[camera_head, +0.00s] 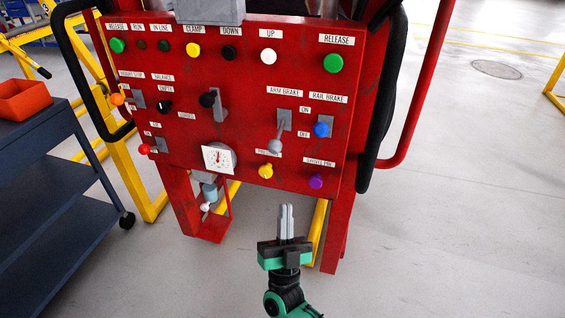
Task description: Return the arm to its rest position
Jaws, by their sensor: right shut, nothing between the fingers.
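My right gripper (286,212) is in the lower middle of the head view, its two grey fingers pointing up and pressed together with nothing between them. It is in front of the lower part of the red control panel (300,178), below the yellow knob and the purple knob. In the picture a gap of floor and frame lies between the fingertips and the knobs; the exact distance is hard to tell. The green and black right arm (290,300) comes in from the bottom edge. My left gripper is not in view.
The panel carries labelled buttons, a grey-knobbed lever (276,143), a blue knob (321,129) and a dial (218,158). A dark cart (50,170) with an orange bin (24,99) stands at the left. Yellow frame legs (146,185) stand behind.

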